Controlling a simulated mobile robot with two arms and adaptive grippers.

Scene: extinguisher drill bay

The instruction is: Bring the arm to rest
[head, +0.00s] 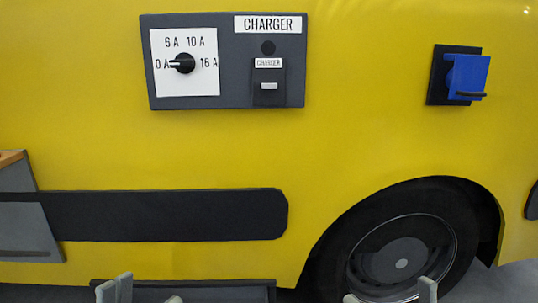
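My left gripper (144,294) shows only its fingertips at the bottom edge of the head view, left of centre. Its fingers are spread with nothing seen between them. My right gripper (389,296) also shows only fingertips at the bottom edge, in front of the wheel, spread and seemingly empty. Both arms are below the picture. The charger panel (235,92) is on the yellow vehicle side, well above both grippers. Its dial (182,64) has its pointer toward 0 A. A plug-like black block labelled CHARGER (268,80) sits on its right part.
A blue flap (468,76) on a black mount sticks out at upper right. The yellow vehicle side (340,130) fills the view, with a black strip (170,215) and a wheel (402,255) low down. A grey cabinet-like thing (25,225) stands at the left edge.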

